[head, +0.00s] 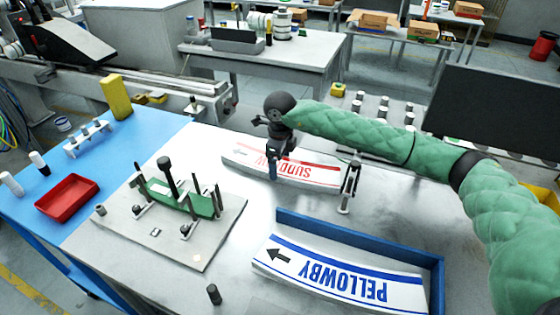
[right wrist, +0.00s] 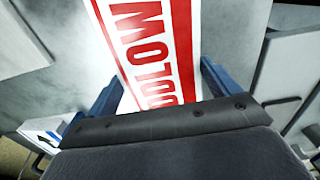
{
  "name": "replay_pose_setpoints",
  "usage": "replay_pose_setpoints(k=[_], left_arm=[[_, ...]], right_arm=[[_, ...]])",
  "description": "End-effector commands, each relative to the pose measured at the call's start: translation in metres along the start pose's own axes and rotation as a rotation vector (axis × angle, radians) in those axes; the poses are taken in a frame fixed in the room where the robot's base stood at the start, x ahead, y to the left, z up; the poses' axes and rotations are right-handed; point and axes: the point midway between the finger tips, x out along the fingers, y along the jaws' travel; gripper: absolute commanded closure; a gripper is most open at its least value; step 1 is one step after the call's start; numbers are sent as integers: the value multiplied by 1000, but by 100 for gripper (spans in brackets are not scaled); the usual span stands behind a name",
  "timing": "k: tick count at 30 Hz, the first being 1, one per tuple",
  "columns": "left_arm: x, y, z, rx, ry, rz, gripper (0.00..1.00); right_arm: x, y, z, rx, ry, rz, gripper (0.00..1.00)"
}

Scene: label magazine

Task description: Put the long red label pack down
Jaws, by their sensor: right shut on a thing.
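The long red label pack (head: 312,171) is a white, slightly curved strip with red borders and red lettering. It lies across the middle of the head view, low over the grey table or on it; I cannot tell if it touches. My right gripper (head: 273,172) reaches down on it from above, left of its middle, and is shut on it. In the right wrist view the pack (right wrist: 150,45) runs between the two blue fingers, one at each side. Part of its lettering is hidden behind the gripper. My left gripper is not in view.
A blue tray (head: 437,270) at the front right holds a blue-lettered label pack (head: 335,278). A metal stand (head: 345,203) is by the red pack's right end. A fixture plate (head: 205,258) with posts is at left. A red bin (head: 67,198) sits on the blue surface.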

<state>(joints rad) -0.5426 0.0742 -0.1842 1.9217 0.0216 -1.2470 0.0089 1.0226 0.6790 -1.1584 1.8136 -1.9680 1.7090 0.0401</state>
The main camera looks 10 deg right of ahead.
Motion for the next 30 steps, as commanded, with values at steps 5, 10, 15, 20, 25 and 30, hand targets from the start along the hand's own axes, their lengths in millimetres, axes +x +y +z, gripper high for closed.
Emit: replay_pose_setpoints(k=[5,10,15,20,25,30], left_arm=[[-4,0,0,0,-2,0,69],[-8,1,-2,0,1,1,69],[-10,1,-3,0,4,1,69],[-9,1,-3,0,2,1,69],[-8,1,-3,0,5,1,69],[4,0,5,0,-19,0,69]], right_arm=[[0,0,0,0,-1,-1,61],[1,0,0,0,-1,-1,61],[1,0,0,0,0,0,0],[1,0,0,0,0,0,0],[-1,0,0,0,0,0,0],[-9,-1,0,0,-2,-1,0]])
